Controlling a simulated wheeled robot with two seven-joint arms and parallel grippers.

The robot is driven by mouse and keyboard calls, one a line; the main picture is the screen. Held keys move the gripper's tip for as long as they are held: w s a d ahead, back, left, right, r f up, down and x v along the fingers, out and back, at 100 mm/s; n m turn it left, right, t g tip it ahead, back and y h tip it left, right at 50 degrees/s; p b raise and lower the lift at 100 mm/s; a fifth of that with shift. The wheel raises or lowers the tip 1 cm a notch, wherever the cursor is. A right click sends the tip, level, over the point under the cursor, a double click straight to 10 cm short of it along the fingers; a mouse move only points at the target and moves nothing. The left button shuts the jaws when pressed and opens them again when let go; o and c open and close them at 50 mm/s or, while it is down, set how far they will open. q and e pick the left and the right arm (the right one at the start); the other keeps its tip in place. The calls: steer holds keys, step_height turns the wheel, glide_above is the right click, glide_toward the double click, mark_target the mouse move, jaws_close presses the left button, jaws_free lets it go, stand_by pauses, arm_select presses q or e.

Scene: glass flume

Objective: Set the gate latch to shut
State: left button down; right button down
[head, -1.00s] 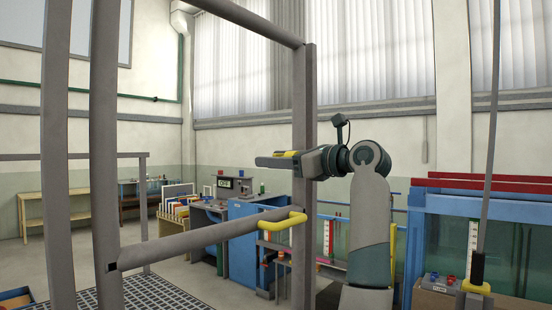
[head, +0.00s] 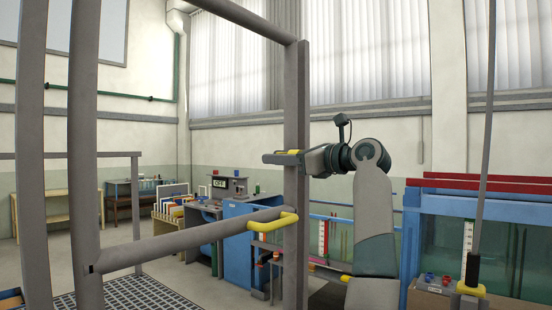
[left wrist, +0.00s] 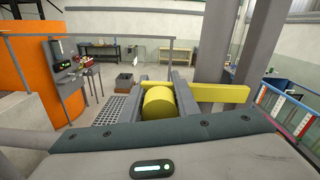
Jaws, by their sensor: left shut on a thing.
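The gate latch shows as a yellow bar (left wrist: 215,93) with a round yellow knob (left wrist: 158,102) in the left wrist view. My left gripper (left wrist: 157,95) is shut on the knob, with a finger on each side of it. The bar points right, across the front of a grey post. In the head view my left gripper (head: 282,158) is at the tall grey gate post (head: 296,200), with a little yellow showing at it. A yellow handle (head: 272,222) is on the gate's lower rail below. I cannot tell whether the bar sits in a catch. My right gripper is out of view.
Grey gate uprights (head: 85,180) and a rail (head: 185,240) stand close on the left. A blue-framed glass tank (head: 470,235) stands on the right, behind a grey rod with a yellow collar (head: 471,288). Benches line the back wall.

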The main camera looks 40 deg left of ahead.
arm_select(q)
steer(key=c, duration=1.7)
jaws_free()
steer(key=shift+r, duration=0.2)
steer(key=o, duration=0.3)
steer(key=shift+w, duration=0.2)
steer(key=shift+w+f, duration=0.1)
steer(key=shift+f, duration=0.1)
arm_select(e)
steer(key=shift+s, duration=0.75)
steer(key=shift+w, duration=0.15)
arm_select(q)
steer(key=d+b, duration=0.2)
steer(key=d, duration=0.3)
steer(key=w+d+b, duration=0.1)
steer(key=d+b, duration=0.1)
steer(key=d, duration=0.4)
steer(key=w+d+b, duration=0.1)
steer(key=d+b, duration=0.1)
steer(key=d, duration=0.4)
steer(key=shift+d, duration=0.2)
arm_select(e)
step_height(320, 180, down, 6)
arm_select(q)
steer(key=shift+s, duration=0.1)
